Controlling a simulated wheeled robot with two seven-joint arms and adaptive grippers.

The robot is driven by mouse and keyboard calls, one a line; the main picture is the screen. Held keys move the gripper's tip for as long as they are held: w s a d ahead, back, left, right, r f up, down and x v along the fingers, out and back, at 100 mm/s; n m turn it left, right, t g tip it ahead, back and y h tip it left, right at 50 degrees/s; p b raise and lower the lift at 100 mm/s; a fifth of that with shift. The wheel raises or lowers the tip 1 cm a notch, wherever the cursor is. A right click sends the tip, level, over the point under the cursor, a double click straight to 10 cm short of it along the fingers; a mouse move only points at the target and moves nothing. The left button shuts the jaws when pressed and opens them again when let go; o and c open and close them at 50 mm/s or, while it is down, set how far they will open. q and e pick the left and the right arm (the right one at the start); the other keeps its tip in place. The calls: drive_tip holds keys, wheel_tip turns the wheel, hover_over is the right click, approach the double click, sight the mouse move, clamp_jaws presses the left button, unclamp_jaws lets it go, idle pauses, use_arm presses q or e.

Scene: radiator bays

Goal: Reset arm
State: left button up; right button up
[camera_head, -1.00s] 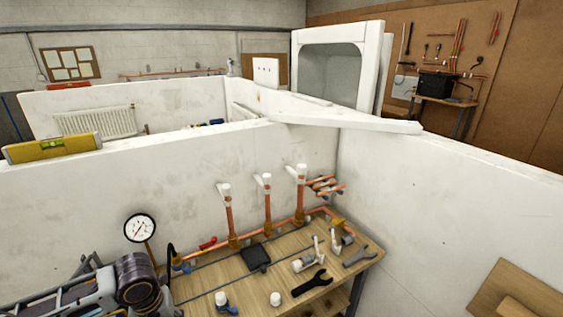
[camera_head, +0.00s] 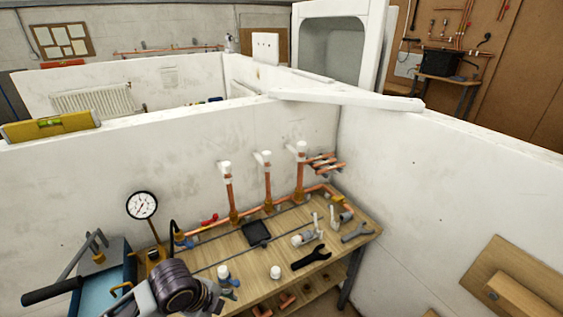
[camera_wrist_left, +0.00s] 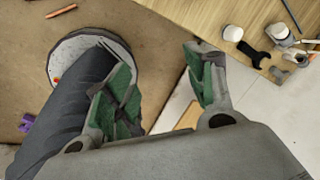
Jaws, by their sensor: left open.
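My left gripper (camera_wrist_left: 155,65) shows in the left wrist view with its two green-padded fingers spread apart and nothing between them. Brown floor and a pale surface show below it. The workbench (camera_wrist_left: 205,12) is at the upper right of that view, apart from the fingers. In the head view, a dark ringed part of my left arm is low at the left, in front of the bench's left end (camera_head: 230,244). The gripper's fingers cannot be made out there. My right gripper is in neither view.
Copper pipes (camera_head: 230,190) with white caps stand along the bench's back. A black wrench (camera_head: 312,257) and fittings lie on top. A pressure gauge (camera_head: 142,205) and a blue box (camera_head: 105,290) with a black-handled lever are left. White walls (camera_head: 420,190) enclose the bench.

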use_arm(q)
drive_tip(key=s+a+f+n+y, duration=0.1)
drive_tip(key=s+a+f+n, duration=0.15)
drive_tip(key=n, duration=0.75)
drive_tip(key=s+a+f+n+y, duration=0.1)
drive_tip(key=s+a+n, duration=0.25)
drive_tip(key=n, duration=0.65)
wheel_tip(320, 180, down, 36)
drive_tip(key=s+b, duration=0.2)
drive_tip(key=s, duration=0.1)
drive_tip(key=s+a+f+g+b, duration=0.1)
drive_tip(key=s+a+f, duration=0.1)
drive_tip(key=s+f, duration=0.8)
drive_tip(key=s+a+f+b, duration=0.1)
drive_tip(key=s+a+f, duration=0.1)
drive_tip(key=s+f, duration=0.9)
drive_tip(key=shift+s+a+m+g, duration=0.2)
drive_tip(key=shift+s+m+g, duration=0.1)
drive_tip(key=shift+s+g, duration=0.1)
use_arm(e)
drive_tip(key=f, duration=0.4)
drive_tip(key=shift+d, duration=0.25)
use_arm(q)
drive_tip(key=shift+f, duration=0.1)
